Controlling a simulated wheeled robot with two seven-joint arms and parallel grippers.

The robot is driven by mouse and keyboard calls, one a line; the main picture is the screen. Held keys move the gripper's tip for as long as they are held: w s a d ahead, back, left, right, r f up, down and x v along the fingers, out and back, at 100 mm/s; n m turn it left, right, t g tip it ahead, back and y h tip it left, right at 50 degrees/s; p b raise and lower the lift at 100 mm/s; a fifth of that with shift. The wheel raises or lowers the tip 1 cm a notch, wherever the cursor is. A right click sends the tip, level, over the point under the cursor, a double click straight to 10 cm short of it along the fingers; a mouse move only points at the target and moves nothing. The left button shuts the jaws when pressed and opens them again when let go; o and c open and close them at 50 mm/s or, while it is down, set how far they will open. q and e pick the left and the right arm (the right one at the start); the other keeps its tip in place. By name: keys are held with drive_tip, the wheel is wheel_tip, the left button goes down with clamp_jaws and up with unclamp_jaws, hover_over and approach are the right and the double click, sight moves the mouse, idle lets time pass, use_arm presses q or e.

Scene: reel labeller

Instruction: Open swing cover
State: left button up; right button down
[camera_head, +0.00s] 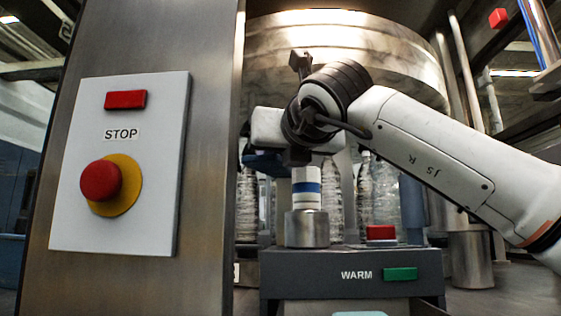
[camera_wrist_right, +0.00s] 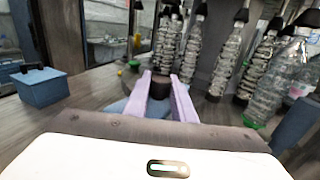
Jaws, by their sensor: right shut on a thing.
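My right arm comes in from the right in the head view, and its white hand (camera_head: 268,128) is in front of the large round machine. Its fingers are hidden there. In the wrist view the two pale purple fingers of my right gripper (camera_wrist_right: 160,84) are closed around a dark brown round piece (camera_wrist_right: 161,82), like a knob or handle end. A blue flat part (camera_wrist_right: 125,106) lies below the fingers. I cannot tell which surface is the swing cover or whether it is open or shut. My left gripper is not in view.
A white STOP panel (camera_head: 150,230) with a red button (camera_head: 101,181) stands on a steel column at left. A white-and-blue cylinder (camera_head: 306,187) sits on a metal post above the WARM box (camera_head: 300,283). A blue box (camera_wrist_right: 45,90) stands left.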

sight(276, 160)
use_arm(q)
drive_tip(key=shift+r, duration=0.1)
use_arm(e)
drive_tip(key=shift+h, duration=0.3)
drive_tip(key=c, duration=1.5)
unclamp_jaws()
drive_tip(key=shift+a, duration=0.1)
drive_tip(key=shift+s, duration=0.15)
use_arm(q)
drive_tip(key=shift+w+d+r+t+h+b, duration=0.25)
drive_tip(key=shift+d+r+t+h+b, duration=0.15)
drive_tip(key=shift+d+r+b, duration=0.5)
use_arm(e)
drive_tip(key=v, duration=1)
drive_tip(key=shift+f, duration=0.1)
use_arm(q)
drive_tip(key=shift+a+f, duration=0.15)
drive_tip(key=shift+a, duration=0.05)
